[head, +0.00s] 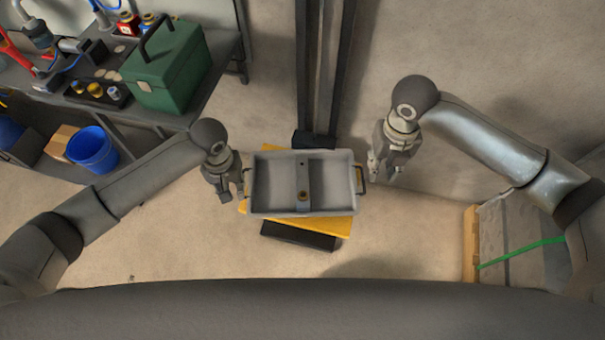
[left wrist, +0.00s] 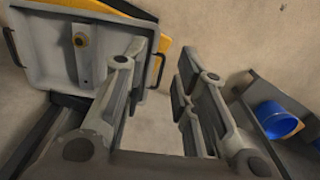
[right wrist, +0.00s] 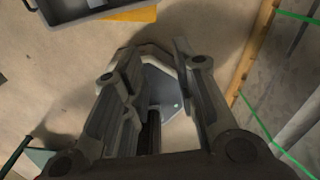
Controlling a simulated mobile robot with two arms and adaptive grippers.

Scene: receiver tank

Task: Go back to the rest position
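The grey tank (head: 272,214) is a shallow open tray with a dark handle at each end and a raised strip across its middle. My right gripper (head: 380,172) is open and empty, right of the right handle (head: 361,180).
The tank rests on a yellow platform (head: 337,228) in front of a dark upright column (head: 318,70). At the left, a bench holds a green toolbox (head: 168,70), with a blue bucket (head: 92,150) below. A wooden-edged grey block (head: 510,235) with a green strap stands at right.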

